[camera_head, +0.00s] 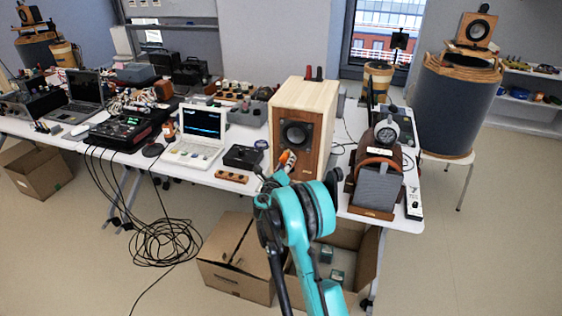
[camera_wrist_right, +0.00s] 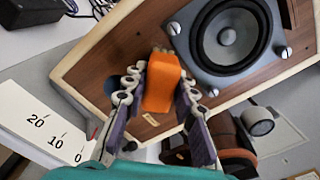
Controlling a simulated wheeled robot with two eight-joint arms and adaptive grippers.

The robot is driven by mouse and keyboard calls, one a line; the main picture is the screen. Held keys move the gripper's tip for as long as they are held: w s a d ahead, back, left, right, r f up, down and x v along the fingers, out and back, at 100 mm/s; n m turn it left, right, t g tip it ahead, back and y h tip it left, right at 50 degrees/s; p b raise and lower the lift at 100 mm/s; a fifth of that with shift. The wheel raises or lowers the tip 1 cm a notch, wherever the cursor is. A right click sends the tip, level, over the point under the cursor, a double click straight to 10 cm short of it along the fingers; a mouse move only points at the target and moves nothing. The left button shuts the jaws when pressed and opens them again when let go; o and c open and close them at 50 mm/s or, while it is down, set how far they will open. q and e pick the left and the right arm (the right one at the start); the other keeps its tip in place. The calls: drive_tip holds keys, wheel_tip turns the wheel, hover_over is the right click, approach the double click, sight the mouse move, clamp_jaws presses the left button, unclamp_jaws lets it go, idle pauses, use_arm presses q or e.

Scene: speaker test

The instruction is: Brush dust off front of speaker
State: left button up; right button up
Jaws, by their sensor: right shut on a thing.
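The speaker (camera_head: 312,105) is a wooden box with a pale top, upright on the white table. Its brown front carries a dark square driver, which fills the upper part of the right wrist view (camera_wrist_right: 230,35). My right gripper (camera_head: 284,168) is in front of the lower part of that front, below the driver. In the wrist view its fingers (camera_wrist_right: 160,92) are shut on an orange block-like thing (camera_wrist_right: 161,75), seemingly the brush's handle. No dust can be made out. My left gripper is not in view.
A white laptop-like instrument (camera_head: 201,133) and a small black box (camera_head: 243,157) stand left of the speaker. Headphones on a stand (camera_head: 378,180) are to its right. Black cables (camera_head: 165,243) coil on the floor.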

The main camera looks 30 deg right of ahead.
drive_tip(key=shift+s+d, duration=0.2)
drive_tip(key=shift+d, duration=0.05)
drive_tip(key=shift+w+a, duration=0.1)
drive_tip(key=shift+w, duration=0.05)
drive_tip(key=shift+w+a+r, duration=0.1)
drive_tip(key=shift+w+a, duration=0.45)
drive_tip(key=shift+w, duration=0.2)
drive_tip(key=shift+w+a, duration=0.55)
drive_tip(key=shift+w, duration=0.2)
clamp_jaws()
drive_tip(key=shift+v, duration=3)
